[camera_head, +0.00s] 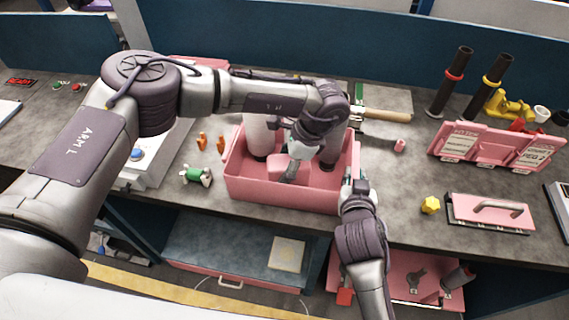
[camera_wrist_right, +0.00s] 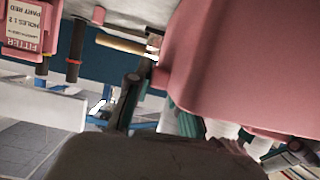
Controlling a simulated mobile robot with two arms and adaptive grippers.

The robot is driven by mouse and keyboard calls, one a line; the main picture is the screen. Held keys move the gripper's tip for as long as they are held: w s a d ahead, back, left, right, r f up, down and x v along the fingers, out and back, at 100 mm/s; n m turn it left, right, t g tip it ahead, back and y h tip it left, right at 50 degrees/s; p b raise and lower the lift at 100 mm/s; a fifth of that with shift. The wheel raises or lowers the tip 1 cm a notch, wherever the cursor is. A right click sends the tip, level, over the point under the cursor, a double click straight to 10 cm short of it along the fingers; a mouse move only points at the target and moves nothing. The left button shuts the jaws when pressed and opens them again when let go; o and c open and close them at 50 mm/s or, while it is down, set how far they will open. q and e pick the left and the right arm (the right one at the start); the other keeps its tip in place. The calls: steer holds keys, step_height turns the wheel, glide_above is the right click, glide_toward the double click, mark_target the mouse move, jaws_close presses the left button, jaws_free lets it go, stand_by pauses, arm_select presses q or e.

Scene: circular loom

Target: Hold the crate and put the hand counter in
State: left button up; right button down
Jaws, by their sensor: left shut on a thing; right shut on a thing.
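The pink crate (camera_head: 280,195) stands on the grey bench, and its wall fills the upper right of the right wrist view (camera_wrist_right: 240,60). My right gripper (camera_head: 352,182) is shut on the crate's right wall near the front corner. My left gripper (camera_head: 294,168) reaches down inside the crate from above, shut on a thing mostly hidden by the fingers. A pink blocky thing (camera_head: 280,168) shows at its fingertips; I take it to be the hand counter, but its details are too small to tell.
A green and white spool-like thing (camera_head: 197,175) and orange pegs (camera_head: 220,141) lie left of the crate. A wooden-handled tool (camera_head: 385,115) lies behind it. A yellow knob (camera_head: 431,205) and a pink plate with handle (camera_head: 490,212) lie right. Two dark posts (camera_head: 455,80) stand at the back right.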

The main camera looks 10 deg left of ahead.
arm_select(q)
steer(key=shift+f, duration=0.5)
steer(key=o, duration=1.5)
steer(key=shift+c, duration=0.2)
steer(key=shift+d+r, duration=0.1)
steer(key=v, duration=1.1)
steer(key=shift+w+r, duration=0.2)
steer(key=shift+r, duration=0.2)
